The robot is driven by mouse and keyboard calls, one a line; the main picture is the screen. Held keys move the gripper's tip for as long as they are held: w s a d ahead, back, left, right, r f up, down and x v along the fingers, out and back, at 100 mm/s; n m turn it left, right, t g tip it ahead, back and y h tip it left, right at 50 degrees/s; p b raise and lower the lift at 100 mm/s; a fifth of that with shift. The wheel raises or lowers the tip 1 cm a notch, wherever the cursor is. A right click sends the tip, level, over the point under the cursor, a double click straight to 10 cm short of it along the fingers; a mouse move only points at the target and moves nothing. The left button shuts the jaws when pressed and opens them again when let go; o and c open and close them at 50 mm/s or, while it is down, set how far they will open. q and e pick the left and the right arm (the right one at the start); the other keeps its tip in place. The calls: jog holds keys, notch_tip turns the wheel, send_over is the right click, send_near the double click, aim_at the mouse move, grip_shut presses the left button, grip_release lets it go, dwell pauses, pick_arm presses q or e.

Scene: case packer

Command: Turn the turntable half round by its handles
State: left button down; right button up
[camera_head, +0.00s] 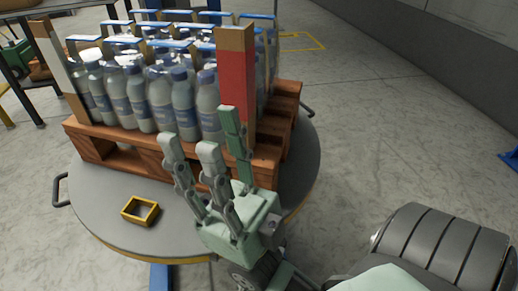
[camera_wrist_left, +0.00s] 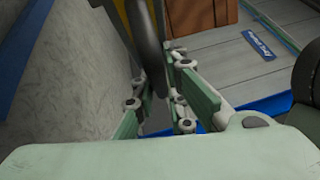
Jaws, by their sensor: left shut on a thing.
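The round grey turntable (camera_head: 100,205) carries a wooden pallet (camera_head: 262,160) of bottles. One dark handle (camera_head: 60,190) sticks out at its left rim, free of any gripper. Another handle (camera_head: 308,111) shows partly at the right rim. My right gripper (camera_head: 203,138) is in front of the pallet, over the near side of the turntable, with its fingers spread and nothing between them. In the left wrist view my left gripper (camera_wrist_left: 157,100) is shut on a dark curved bar (camera_wrist_left: 149,50), which looks like a turntable handle. The left gripper is outside the head view.
A dark table (camera_head: 70,27) stands at the back left. Grey floor (camera_head: 375,120) is clear to the right.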

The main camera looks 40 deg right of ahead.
pick_arm(q)
jog(key=shift+w+a+r, duration=0.1)
jog(key=shift+w+r, duration=0.05)
jog(key=shift+w, duration=0.1)
jog(key=c, duration=1.8)
grip_release()
jog(key=shift+o, duration=0.2)
jog(key=shift+s+a, duration=0.15)
jog(key=shift+a, duration=0.1)
jog(key=v, duration=1.1)
jog(key=shift+s+f, duration=0.2)
jog(key=shift+s, duration=0.1)
jog(key=shift+a, duration=0.1)
